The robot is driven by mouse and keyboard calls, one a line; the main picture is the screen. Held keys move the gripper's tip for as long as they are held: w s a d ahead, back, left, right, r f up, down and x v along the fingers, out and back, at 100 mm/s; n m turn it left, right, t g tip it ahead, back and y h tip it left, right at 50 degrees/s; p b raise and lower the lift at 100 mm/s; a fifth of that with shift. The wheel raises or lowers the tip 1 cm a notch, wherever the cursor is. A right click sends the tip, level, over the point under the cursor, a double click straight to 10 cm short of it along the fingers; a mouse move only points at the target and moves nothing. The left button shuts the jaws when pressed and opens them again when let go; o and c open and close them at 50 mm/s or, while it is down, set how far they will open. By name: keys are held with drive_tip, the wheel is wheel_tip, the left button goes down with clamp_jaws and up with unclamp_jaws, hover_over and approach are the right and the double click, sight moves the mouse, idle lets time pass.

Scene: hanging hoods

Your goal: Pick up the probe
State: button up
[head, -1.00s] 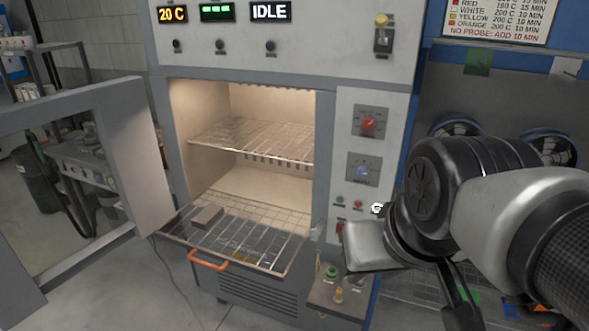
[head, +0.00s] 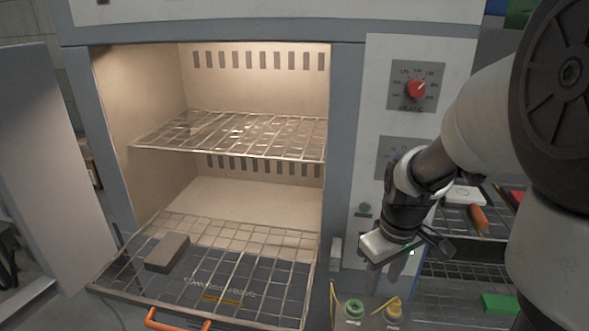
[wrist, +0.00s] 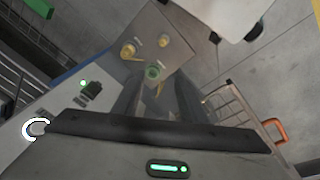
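No part is clearly marked as the probe. A small grey shelf (head: 371,322) on the oven's right front carries a green-ringed fitting (head: 354,308) and a yellow fitting (head: 392,308) with a yellow stem or lead. In the wrist view the green-ringed fitting (wrist: 153,72) shows ahead, between the lines of my fingers, and the yellow fitting (wrist: 128,51) lies to its left. My gripper (head: 385,272) points down above the shelf, its two fingers apart with nothing between them. It also shows in the wrist view (wrist: 157,92).
The oven door stands open at left. A pulled-out lower wire rack (head: 245,265) with an orange handle (head: 165,322) holds a grey block (head: 168,252). An upper wire rack (head: 235,135) is empty. Shelving with a green item (head: 500,303) stands at right.

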drive_tip(key=shift+n+g, duration=0.8)
drive_tip(key=f+b, duration=0.1)
drive_tip(key=f, duration=0.3)
drive_tip(key=d+f+b, duration=0.1)
drive_tip(key=f, duration=0.4)
drive_tip(key=s+f+b, duration=0.1)
drive_tip(key=f+b, duration=0.1)
drive_tip(key=f, duration=0.3)
drive_tip(key=shift+d+f, duration=0.25)
drive_tip(key=shift+d, duration=0.05)
drive_tip(key=shift+w+d+f+b, duration=0.1)
drive_tip(key=shift+f+b, duration=0.7)
drive_tip(key=shift+f, duration=0.85)
drive_tip(key=shift+w+f+b, duration=0.1)
drive_tip(key=shift+f+b, duration=0.65)
drive_tip(key=shift+f, duration=0.85)
drive_tip(key=shift+c, duration=0.4)
drive_tip(key=c, duration=0.8)
drive_tip(key=shift+r, duration=0.15)
drive_tip(key=shift+c, duration=0.2)
